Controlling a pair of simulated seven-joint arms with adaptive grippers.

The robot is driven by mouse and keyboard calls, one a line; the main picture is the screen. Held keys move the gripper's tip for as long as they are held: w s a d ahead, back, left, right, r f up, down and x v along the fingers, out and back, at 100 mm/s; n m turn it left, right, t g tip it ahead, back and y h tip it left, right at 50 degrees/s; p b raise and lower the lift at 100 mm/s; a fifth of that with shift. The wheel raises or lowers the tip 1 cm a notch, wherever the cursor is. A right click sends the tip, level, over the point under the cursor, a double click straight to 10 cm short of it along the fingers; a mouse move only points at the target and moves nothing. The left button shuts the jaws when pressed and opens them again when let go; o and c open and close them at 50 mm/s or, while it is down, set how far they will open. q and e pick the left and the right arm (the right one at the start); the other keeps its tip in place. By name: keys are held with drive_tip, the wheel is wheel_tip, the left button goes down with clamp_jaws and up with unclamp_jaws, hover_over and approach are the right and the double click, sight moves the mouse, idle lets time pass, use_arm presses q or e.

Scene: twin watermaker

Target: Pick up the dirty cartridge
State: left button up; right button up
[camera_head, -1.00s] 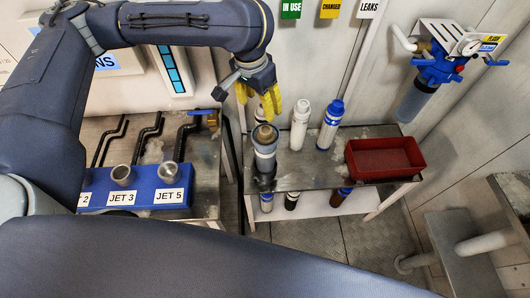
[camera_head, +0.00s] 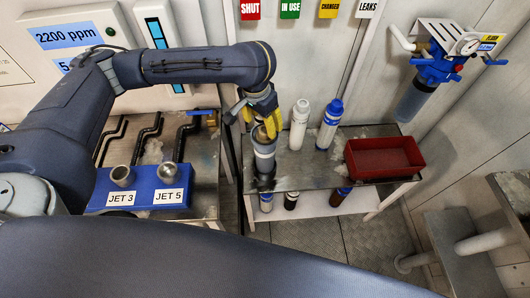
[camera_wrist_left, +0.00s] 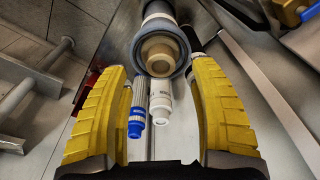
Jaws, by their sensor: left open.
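The dirty cartridge is a tan-brown one with a ringed top. It stands upright inside a grey cylindrical housing (camera_head: 264,161) at the left end of the bench, with only its top showing. In the left wrist view the cartridge's top (camera_wrist_left: 160,50) shows beyond the fingertips, inside the housing's dark rim (camera_wrist_left: 146,24). My left gripper (camera_head: 263,119) is open, with yellow fingers pointing down at the cartridge's top in the head view. Its fingers are spread wide in the left wrist view and nothing is held. My right gripper is not in view.
A white cartridge (camera_head: 299,124) and a blue-and-white cartridge (camera_head: 330,125) stand behind and right of the housing. A red tray (camera_head: 384,158) sits at the bench's right. A blue JET block (camera_head: 145,190) lies left. More cartridges stand on the lower shelf.

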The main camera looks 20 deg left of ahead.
sight(265, 129)
use_arm(q)
drive_tip(key=shift+w+d+f, duration=0.1)
drive_tip(key=shift+w+f, duration=0.15)
drive_tip(key=shift+f, duration=0.85)
drive_tip(key=shift+w+d+f, duration=0.1)
drive_tip(key=shift+w+f, duration=0.1)
drive_tip(key=shift+f, duration=0.9)
drive_tip(key=shift+c, duration=0.2)
drive_tip(key=c, duration=1.3)
